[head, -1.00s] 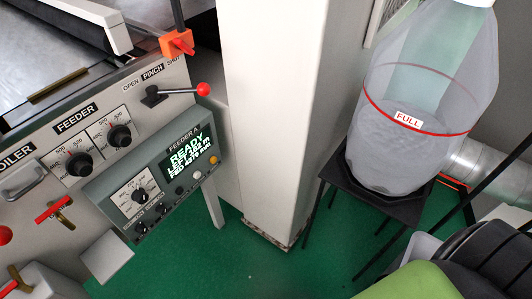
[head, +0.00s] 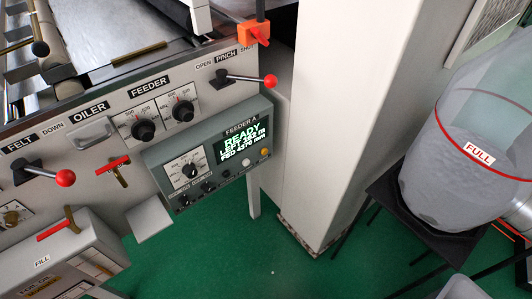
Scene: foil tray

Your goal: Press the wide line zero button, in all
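The grey control box (head: 212,152) labelled FEEDER A is mounted on the front of the machine. Its lit display (head: 244,144) reads READY in green, with smaller lines below, one ending in 4270 mm. Below the display are a dark round button (head: 226,173), a white round button (head: 246,163) and a yellow one (head: 264,152). Their labels are too small to read, so I cannot tell which is line zero. A dial (head: 190,171) and small dark knobs (head: 183,201) are on the box's left part. Neither of my grippers is in view.
A red-knobbed PINCH lever (head: 270,81) sticks out above the box. Two FEEDER dials (head: 143,130) and another red-knobbed lever (head: 65,178) are on the panel. A white column (head: 335,120) stands right of the box; a FULL-marked bag (head: 465,180) sits on a black stand. Green floor is open below.

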